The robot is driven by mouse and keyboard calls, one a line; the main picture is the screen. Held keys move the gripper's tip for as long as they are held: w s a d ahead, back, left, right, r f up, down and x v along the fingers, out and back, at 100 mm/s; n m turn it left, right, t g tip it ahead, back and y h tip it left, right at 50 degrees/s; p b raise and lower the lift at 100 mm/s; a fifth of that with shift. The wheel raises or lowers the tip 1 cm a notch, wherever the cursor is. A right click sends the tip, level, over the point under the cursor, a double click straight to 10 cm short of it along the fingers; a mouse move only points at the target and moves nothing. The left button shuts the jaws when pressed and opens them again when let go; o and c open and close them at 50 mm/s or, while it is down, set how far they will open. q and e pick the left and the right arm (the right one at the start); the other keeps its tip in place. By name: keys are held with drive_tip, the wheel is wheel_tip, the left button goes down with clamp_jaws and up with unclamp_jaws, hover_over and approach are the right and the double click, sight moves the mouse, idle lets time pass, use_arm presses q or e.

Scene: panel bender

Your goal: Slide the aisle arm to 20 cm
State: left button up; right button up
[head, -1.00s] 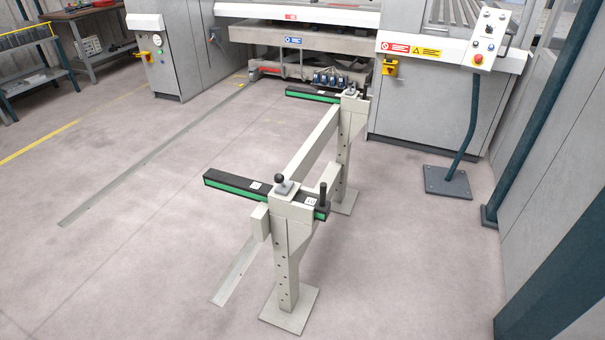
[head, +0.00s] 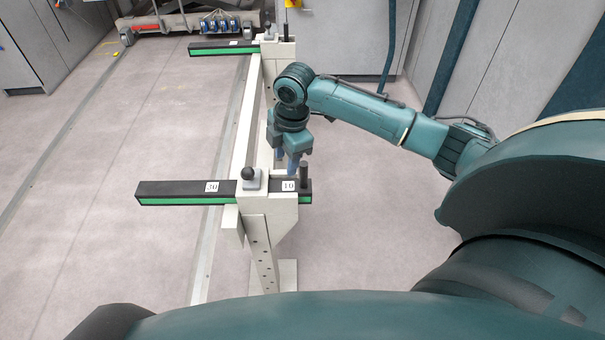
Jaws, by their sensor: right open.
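Two black arms with green side strips rest on top of a beige stand. The nearer arm (head: 165,192) points left and has white labels that look like 30 and 10, either side of its beige clamp block (head: 268,187). A black-knobbed lever (head: 248,175) stands on that block. A short dark upright handle (head: 304,174) rises from the arm's right end. The farther arm (head: 215,49) is at the back of the stand. My right gripper (head: 288,160) points down, open and empty, above and just left of the handle, apart from it. My left gripper is out of view.
A beige crossbeam (head: 243,125) joins the two stand posts. A floor rail (head: 205,250) runs beneath, left of the stand. The machine (head: 175,18) is at the back, with a grey cabinet (head: 365,40) to its right. Floor at left is clear.

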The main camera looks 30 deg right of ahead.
sight(303, 172)
drive_tip(key=shift+n+g+h, duration=0.4)
drive_tip(key=shift+n+g, duration=0.1)
drive_tip(key=d+r, duration=0.4)
drive_tip(key=shift+d+r, duration=0.25)
drive_tip(key=shift+r, duration=0.15)
drive_tip(key=shift+d+f, duration=0.1)
wheel_tip(303, 172, down, 13)
drive_tip(key=shift+r+b, duration=0.2)
drive_tip(key=shift+b, duration=0.1)
clamp_jaws()
